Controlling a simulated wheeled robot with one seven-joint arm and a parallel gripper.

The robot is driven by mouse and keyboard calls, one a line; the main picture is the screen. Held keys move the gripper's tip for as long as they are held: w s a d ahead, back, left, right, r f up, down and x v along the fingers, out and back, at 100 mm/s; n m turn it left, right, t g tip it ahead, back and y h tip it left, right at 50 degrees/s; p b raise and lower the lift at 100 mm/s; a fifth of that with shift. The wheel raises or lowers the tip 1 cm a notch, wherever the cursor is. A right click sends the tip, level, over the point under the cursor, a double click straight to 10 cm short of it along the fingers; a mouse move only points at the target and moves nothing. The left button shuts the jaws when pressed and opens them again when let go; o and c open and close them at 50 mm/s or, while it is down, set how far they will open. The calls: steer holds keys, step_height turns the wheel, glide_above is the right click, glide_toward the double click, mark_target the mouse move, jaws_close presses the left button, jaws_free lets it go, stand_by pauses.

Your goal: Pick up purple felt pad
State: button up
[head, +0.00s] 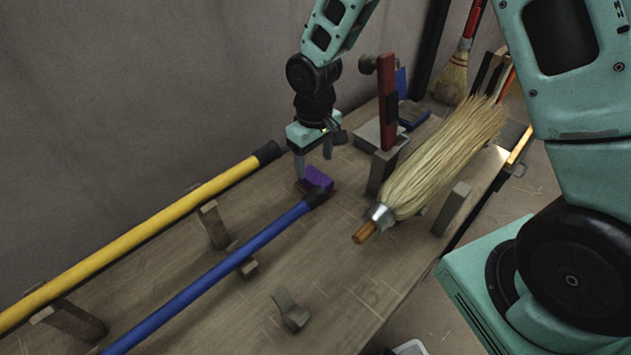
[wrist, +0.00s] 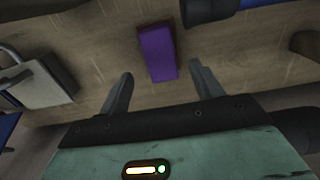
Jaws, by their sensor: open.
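The purple felt pad (head: 317,178) is a small block-like piece on the wooden table, close to the black tip of the blue pole in the head view. My gripper (head: 313,164) is above the table beside the pad, with its fingers pointing down. In the wrist view the pad (wrist: 157,52) lies beyond and between the two open fingers (wrist: 162,85). The fingers are apart and nothing is between their tips. I cannot tell from these views the exact height of the fingertips above the pad.
A blue pole (head: 215,279) and a yellow pole (head: 140,232) rest on wooden supports. A straw broom head (head: 440,165) lies to the right. A red upright tool (head: 387,103) stands behind it near a grey clamp block (wrist: 38,82). Bare tabletop (head: 350,270) shows at the front.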

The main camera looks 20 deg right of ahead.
mark_target(316, 176)
steer(key=shift+s+f+p, duration=0.2)
steer(key=shift+f+p, duration=0.3)
steer(key=shift+f, duration=2.35)
steer(key=c, duration=1.2)
step_height(316, 176, up, 10)
steer(key=shift+r+b, duration=0.1)
steer(key=shift+b, duration=0.3)
steer(key=o, duration=0.5)
steer(key=shift+c, duration=1.4)
